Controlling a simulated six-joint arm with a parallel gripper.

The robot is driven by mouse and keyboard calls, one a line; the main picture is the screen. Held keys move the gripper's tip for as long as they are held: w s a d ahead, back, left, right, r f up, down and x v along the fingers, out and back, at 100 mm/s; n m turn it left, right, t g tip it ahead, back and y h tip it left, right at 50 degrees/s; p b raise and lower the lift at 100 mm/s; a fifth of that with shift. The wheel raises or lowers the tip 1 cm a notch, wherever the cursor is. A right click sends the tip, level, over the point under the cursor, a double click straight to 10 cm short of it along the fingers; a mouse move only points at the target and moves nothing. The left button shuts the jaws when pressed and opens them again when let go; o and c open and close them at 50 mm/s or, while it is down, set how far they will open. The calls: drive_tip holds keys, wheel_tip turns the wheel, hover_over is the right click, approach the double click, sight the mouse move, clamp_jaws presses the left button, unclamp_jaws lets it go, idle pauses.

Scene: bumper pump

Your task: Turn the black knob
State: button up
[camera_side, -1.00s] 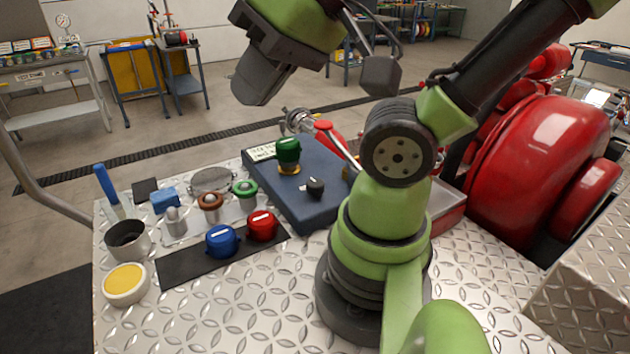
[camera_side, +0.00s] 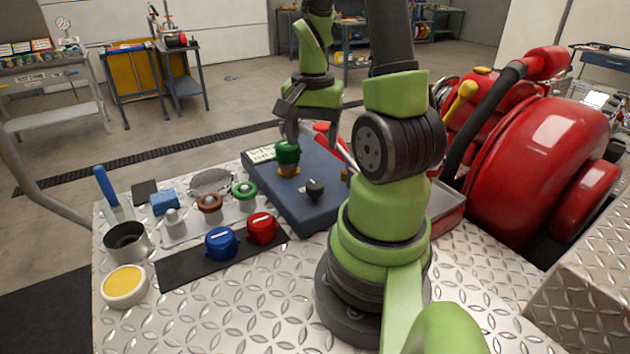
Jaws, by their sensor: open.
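The black knob (camera_side: 315,189) sits on the top of a blue box (camera_side: 288,208), towards its front. It looks like a small round knob with a light mark beside it on its left. A green cap (camera_side: 287,153) on a brass fitting stands on the same box, behind and left of the knob. My gripper (camera_side: 296,138) points down by the green cap, farther back than the black knob and apart from it. Its jaws are open. The green cap partly overlaps the fingertips, and I cannot tell whether they touch it.
A red-handled lever (camera_side: 326,130) rises right of the gripper. Blue (camera_side: 221,242) and red (camera_side: 262,228) caps stand on a black mat (camera_side: 184,269) at front left. Several fittings, a blue sponge (camera_side: 164,202) and a dark cup (camera_side: 125,240) crowd the left. Bare metal tabletop lies in front.

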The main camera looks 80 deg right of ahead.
sight(315, 184)
drive_tip(key=shift+s+d+f, duration=0.15)
drive_tip(key=shift+s+f, duration=0.05)
drive_tip(key=shift+f, duration=0.45)
wheel_tip(315, 184, down, 9)
drive_tip(key=c, duration=0.9)
